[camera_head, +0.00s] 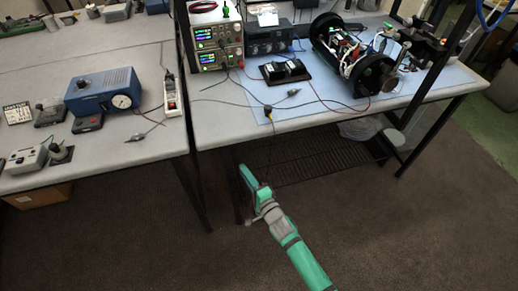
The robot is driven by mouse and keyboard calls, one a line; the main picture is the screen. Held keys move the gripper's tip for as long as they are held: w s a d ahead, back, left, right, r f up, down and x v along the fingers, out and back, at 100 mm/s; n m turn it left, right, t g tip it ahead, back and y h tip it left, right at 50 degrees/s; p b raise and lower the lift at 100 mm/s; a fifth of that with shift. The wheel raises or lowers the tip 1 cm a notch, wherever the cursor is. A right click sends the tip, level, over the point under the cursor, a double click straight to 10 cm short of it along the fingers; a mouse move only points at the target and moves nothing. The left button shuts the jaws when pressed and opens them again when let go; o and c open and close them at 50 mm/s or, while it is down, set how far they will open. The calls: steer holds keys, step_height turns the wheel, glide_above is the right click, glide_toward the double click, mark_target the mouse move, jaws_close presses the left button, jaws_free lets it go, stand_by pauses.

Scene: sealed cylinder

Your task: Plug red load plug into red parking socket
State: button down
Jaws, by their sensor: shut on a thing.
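My gripper (252,184), with green sides, is low in front of the right bench, below its front edge. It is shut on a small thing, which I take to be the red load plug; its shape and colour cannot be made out. A black block with two raised parts (285,70) stands on the blue mat. I cannot tell which thing is the red parking socket.
The right bench (222,134) has a blue mat (420,92), an opened black cylinder (352,55), a power supply (216,38) and loose leads. The left bench holds a blue meter box (103,92) and a power strip (171,95). A dark post stands between the benches. Carpet in front is clear.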

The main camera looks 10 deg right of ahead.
steer(key=s+a+f+n+g+y, duration=0.1)
steer(key=s+a+f+n+y, duration=0.1)
steer(key=s+a+f, duration=0.4)
step_height(320, 180, down, 6)
steer(key=shift+a+r+y, duration=0.1)
steer(key=shift+a+y, duration=0.7)
steer(key=shift+a, duration=0.45)
steer(key=shift+d, duration=0.2)
